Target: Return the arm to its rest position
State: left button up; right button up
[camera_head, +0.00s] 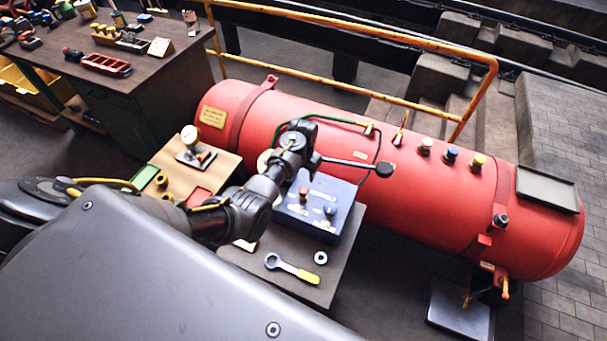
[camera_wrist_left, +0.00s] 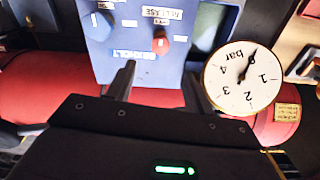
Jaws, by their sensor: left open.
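My left arm comes in from the left in the head view. Its dark wrist and gripper (camera_head: 297,137) are above the blue control box (camera_head: 340,190), in front of the red tank (camera_head: 425,195). In the left wrist view my left gripper (camera_wrist_left: 160,84) is open, with two dark fingers apart and nothing between them. Beyond them are the blue panel (camera_wrist_left: 120,50) with a red knob (camera_wrist_left: 160,43) and a "RELEASE" label, and a round white gauge marked "bar" (camera_wrist_left: 242,78), seen upside down. My right gripper is not in view.
A small table (camera_head: 325,290) bears a yellow-handled wrench (camera_head: 292,269) and a metal ring (camera_head: 321,257). A yellow railing (camera_head: 340,88) runs behind the tank. A workbench (camera_head: 130,75) with tools stands at upper left. Paved floor (camera_head: 565,120) is clear at right.

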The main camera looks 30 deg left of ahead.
pick_arm(q)
jog(key=shift+r, duration=0.2)
dwell(0.4)
jog(key=s+t, duration=0.2)
jog(key=s, duration=1.6)
jog(key=s+d+r+m+t, duration=0.1)
jog(key=s+d+r, duration=0.1)
jog(key=s+r, duration=0.5)
jog(key=s+d+r+t, duration=0.1)
jog(key=s+d+r, duration=0.15)
jog(key=s, duration=0.75)
notch_tip(320, 180, down, 33)
jog(key=g+b, duration=0.2)
jog(key=b, duration=0.6)
jog(key=s+a+f+b, duration=0.1)
jog(key=s+f+b, duration=0.2)
jog(key=s+f, duration=0.5)
jog(key=s+a+f+g+b, duration=0.1)
jog(key=s+a+f+b, duration=0.1)
jog(key=s+f, duration=0.7)
notch_tip(320, 180, down, 6)
jog(key=shift+s+f+b, duration=0.2)
jog(key=shift+s+b, duration=0.1)
jog(key=shift+b, duration=0.35)
